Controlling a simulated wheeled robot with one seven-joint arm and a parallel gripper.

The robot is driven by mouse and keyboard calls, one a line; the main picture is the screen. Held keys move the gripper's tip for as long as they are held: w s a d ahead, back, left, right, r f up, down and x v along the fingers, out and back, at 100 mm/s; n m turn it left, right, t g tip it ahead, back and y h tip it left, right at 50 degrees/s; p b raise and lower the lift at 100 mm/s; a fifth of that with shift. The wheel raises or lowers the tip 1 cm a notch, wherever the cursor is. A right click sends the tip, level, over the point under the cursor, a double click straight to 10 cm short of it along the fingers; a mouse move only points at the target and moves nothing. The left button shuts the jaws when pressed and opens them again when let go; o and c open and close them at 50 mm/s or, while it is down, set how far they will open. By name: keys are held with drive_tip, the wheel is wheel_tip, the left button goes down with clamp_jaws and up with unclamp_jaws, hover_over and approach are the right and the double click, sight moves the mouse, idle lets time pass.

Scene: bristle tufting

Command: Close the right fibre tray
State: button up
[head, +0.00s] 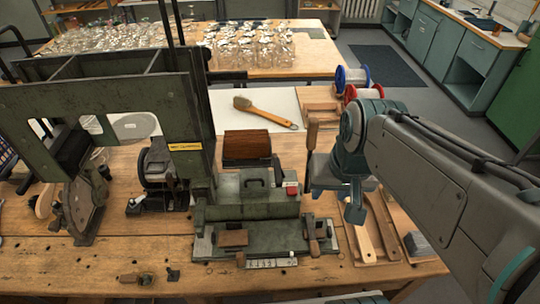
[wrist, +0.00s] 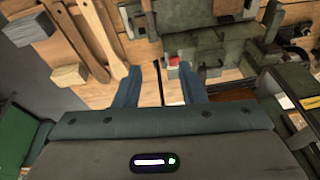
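The green tufting machine (head: 245,205) stands on the wooden bench, with a red button on its right side. A dark brown ribbed box (head: 246,144) sits behind it. I cannot tell for certain which part is the right fibre tray; the area just right of the machine is partly hidden by my gripper. My gripper (head: 335,195) is over the bench right of the machine. In the wrist view my gripper (wrist: 160,90) has its two blue fingers apart. A thin dark edge lies between them, and I see nothing clamped. The machine (wrist: 225,45) shows at the upper right there.
A shallow wooden tray (head: 398,228) with wooden handles lies right of the machine. A brush (head: 265,111) lies on a white sheet behind. Red and blue spools (head: 352,78) stand at the back right. A tall green frame (head: 110,115) blocks the left side.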

drive_tip(key=w+m+g+y, duration=0.1)
drive_tip(key=w+m, duration=0.1)
drive_tip(key=w+d+f+m+g+y+b, duration=0.1)
drive_tip(key=w+m, duration=0.1)
drive_tip(key=m, duration=0.1)
drive_tip(key=w+f+m+y+b, duration=0.1)
drive_tip(key=w+m+y, duration=0.1)
drive_tip(key=m, duration=0.1)
drive_tip(key=shift+d+g, duration=0.4)
clamp_jaws()
drive_tip(key=w+d+f+m+y+b, duration=0.2)
drive_tip(key=w+d+m+y, duration=0.3)
drive_tip(key=w+m, duration=0.35)
drive_tip(key=a+r+p+x, duration=0.1)
drive_tip(key=p+x, duration=0.1)
drive_tip(key=x, duration=1)
drive_tip(key=shift+a+p, duration=0.3)
drive_tip(key=shift+a, duration=0.25)
drive_tip(key=shift+a+r+m, duration=0.1)
drive_tip(key=shift+r+m, duration=0.05)
drive_tip(key=shift+m, duration=0.1)
